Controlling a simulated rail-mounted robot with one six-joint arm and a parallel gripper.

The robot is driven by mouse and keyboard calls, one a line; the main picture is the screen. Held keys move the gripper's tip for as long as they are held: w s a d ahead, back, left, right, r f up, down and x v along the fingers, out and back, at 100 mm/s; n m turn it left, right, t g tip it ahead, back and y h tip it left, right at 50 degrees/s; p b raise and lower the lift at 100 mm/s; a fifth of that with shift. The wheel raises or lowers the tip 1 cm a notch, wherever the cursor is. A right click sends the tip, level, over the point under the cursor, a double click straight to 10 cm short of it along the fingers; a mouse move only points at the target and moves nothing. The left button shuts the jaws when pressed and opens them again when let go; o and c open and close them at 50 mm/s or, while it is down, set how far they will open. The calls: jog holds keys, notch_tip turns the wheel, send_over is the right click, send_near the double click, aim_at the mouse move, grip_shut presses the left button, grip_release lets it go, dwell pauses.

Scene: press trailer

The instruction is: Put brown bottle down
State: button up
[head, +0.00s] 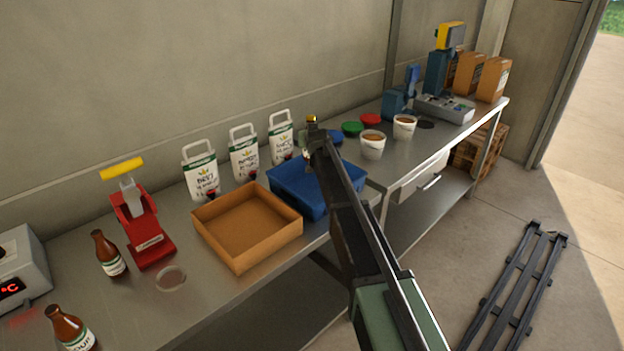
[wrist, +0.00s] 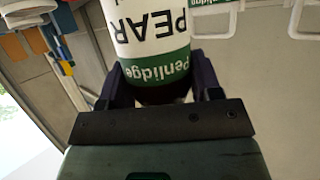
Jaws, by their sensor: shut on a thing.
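My gripper (wrist: 160,78) is shut on a brown bottle (wrist: 152,50), its two dark fingers on either side of it. In the head view my gripper (head: 314,138) is over the back of the bench, beyond the blue tray (head: 283,203). There the arm hides most of the held bottle, and I cannot tell whether it touches the bench.
Two other brown bottles (head: 106,257) (head: 68,326) stand at the left by a red capper (head: 143,230). An open cardboard box (head: 240,258) and several white pouches (head: 243,155) are left of my gripper. White tubs (head: 372,146) and coloured lids (head: 352,128) are to its right.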

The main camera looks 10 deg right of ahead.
jog(key=shift+f+b, duration=3.85)
jog(key=shift+f, duration=1.2)
jog(key=shift+f, duration=0.1)
jog(key=o, duration=1.3)
jog(key=shift+r, duration=0.25)
jog(key=p+v, duration=0.2)
jog(key=v, duration=0.2)
jog(key=p+v, duration=0.1)
jog(key=v, duration=0.3)
jog(key=p+v, duration=0.2)
jog(key=v, duration=0.2)
jog(key=shift+r+p, duration=0.35)
jog(key=shift+r, duration=0.1)
